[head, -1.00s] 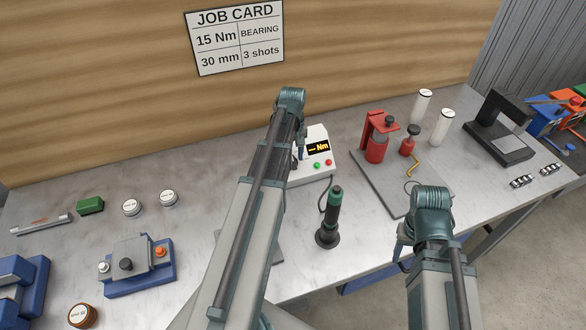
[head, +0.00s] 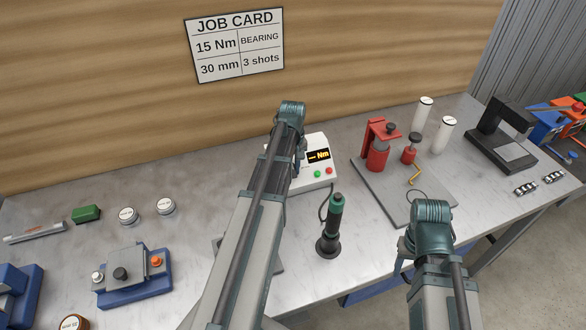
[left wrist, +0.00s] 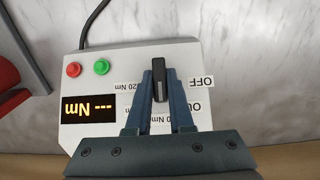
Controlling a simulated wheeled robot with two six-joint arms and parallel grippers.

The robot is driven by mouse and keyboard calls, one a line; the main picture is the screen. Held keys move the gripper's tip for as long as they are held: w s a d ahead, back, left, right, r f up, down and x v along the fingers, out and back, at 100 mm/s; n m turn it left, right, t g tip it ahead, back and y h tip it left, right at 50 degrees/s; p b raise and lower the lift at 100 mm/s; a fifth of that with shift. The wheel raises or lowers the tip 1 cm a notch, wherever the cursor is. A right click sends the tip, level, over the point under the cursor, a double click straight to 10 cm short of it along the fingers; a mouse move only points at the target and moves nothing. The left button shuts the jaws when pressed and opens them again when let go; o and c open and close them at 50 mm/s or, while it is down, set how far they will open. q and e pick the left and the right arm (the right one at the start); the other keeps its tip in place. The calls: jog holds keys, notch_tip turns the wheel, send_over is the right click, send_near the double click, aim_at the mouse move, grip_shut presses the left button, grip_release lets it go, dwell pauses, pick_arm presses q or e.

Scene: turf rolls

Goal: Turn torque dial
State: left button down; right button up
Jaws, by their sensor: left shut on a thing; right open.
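The torque controller is a white box (head: 318,177) on the bench, with an amber display (head: 318,156) showing dashes and "Nm". In the left wrist view the box (left wrist: 120,62) appears upside down. Its dial is a black bar-shaped knob (left wrist: 158,78), with labels including "OFF" and "20 Nm" around it. My left gripper (left wrist: 158,84) is shut on the knob, one finger on each side. In the head view my left arm hides the knob. My right gripper (head: 404,248) is open and empty at the bench's front edge, its fingers mostly hidden behind its wrist.
A dark screwdriver with a green band (head: 333,225) stands in front of the box. A red press fixture (head: 378,145) on a grey plate is to the right. A green button (left wrist: 101,67) and a red button (left wrist: 74,69) sit beside the display. A job card (head: 237,43) reads 15 Nm.

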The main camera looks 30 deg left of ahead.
pick_arm(q)
jog(key=m+y, duration=0.1)
jog(key=m+g, duration=0.1)
jog(key=shift+w+d+f+m+g+y+b, duration=0.15)
jog(key=shift+m+g+y+b, duration=0.15)
jog(key=shift+m+y+b, duration=0.1)
jog(key=shift+d+m+g+y+b, duration=0.1)
jog(key=shift+m+g+y+b, duration=0.45)
jog(key=shift+m+y, duration=0.5)
jog(key=shift+m+g+y+b, duration=0.25)
jog(key=shift+m+y+b, duration=0.25)
jog(key=shift+m, duration=0.35)
jog(key=c, duration=0.8)
grip_release()
